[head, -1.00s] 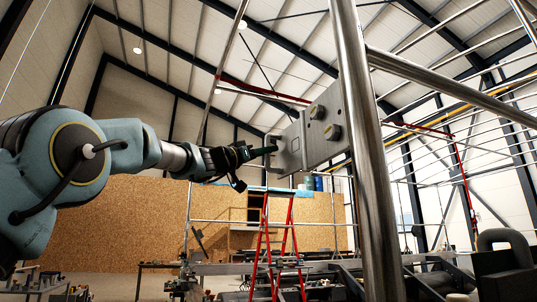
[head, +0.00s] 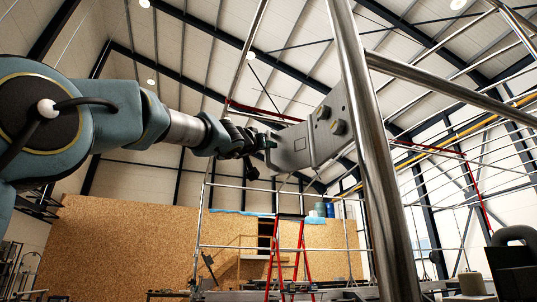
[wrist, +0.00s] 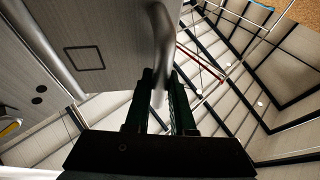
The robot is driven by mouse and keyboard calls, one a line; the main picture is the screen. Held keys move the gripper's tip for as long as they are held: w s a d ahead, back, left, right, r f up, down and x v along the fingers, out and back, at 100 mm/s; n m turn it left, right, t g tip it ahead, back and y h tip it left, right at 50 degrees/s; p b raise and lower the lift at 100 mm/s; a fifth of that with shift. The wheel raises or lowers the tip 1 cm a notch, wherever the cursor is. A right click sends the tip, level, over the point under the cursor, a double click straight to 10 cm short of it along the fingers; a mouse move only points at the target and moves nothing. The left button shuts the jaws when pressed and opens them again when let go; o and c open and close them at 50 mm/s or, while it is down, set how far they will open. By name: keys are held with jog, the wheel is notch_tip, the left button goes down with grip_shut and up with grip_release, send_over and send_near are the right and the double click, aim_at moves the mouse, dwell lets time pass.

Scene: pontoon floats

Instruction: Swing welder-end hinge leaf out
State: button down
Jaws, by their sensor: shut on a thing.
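The hinge leaf (head: 290,146) is a flat grey plate with a small rectangular outline, left of a thicker grey plate (head: 333,108) with two round knobs. A faint bend line lies between them. In the wrist view the leaf (wrist: 60,85) fills the upper left, with its outlined rectangle and dark holes. A curved metal handle (wrist: 161,35) stands at the leaf's edge. My gripper (head: 264,142) is at the leaf's left end in the head view. In the wrist view its dark fingers (wrist: 162,85) are shut on the handle, whose lower end is between them.
A thick steel post (head: 375,150) stands right of the plates, with a rail (head: 450,85) running right from it. A red stepladder (head: 290,255) and a chipboard wall (head: 130,240) are behind. Open air lies below the leaf.

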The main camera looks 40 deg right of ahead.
jog(key=s+a+n+t+y+b, duration=0.5)
jog(key=s+t+b, duration=0.2)
jog(key=s+b, duration=0.2)
jog(key=shift+s+a+t+b, duration=0.2)
jog(key=shift+a+t+b, duration=0.15)
jog(key=shift+b, duration=0.45)
dwell(0.4)
jog(key=shift+r, duration=0.1)
jog(key=c, duration=0.8)
grip_release()
jog(key=shift+o, duration=0.2)
